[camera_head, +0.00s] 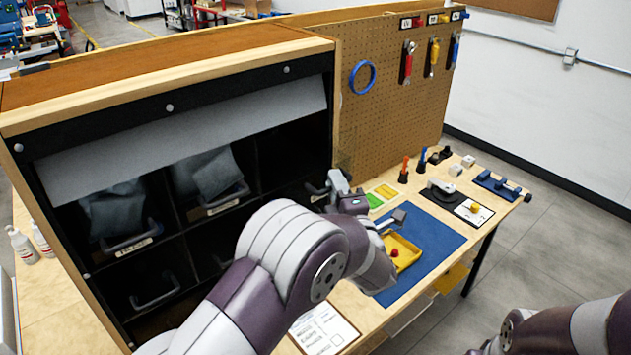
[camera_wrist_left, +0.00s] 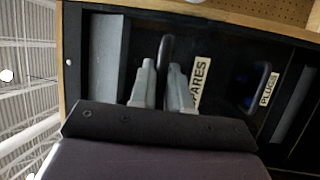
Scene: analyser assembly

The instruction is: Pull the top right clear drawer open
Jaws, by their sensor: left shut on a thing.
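The top right clear drawer (camera_head: 284,157) is in the dark cabinet's right column. Its front looks dark, and I cannot tell whether it has moved out. Its dark handle (camera_head: 314,189) shows beside my left gripper (camera_head: 338,190). In the left wrist view, the two grey fingers of my left gripper (camera_wrist_left: 162,88) are closed around the dark handle (camera_wrist_left: 165,50), next to a label reading "SPARES" (camera_wrist_left: 200,84). My left forearm hides the lower right of the cabinet in the head view. My right gripper is out of view; only part of my right arm shows at the lower right.
Other drawers with handles, one holding grey bags (camera_head: 112,211), fill the cabinet (camera_head: 165,75). A pegboard (camera_head: 385,95) with tools stands to the right. A blue mat (camera_head: 440,236) with a yellow tray (camera_head: 404,250) lies on the bench. Another handle (camera_wrist_left: 262,78) is beside a "PLUGS" label.

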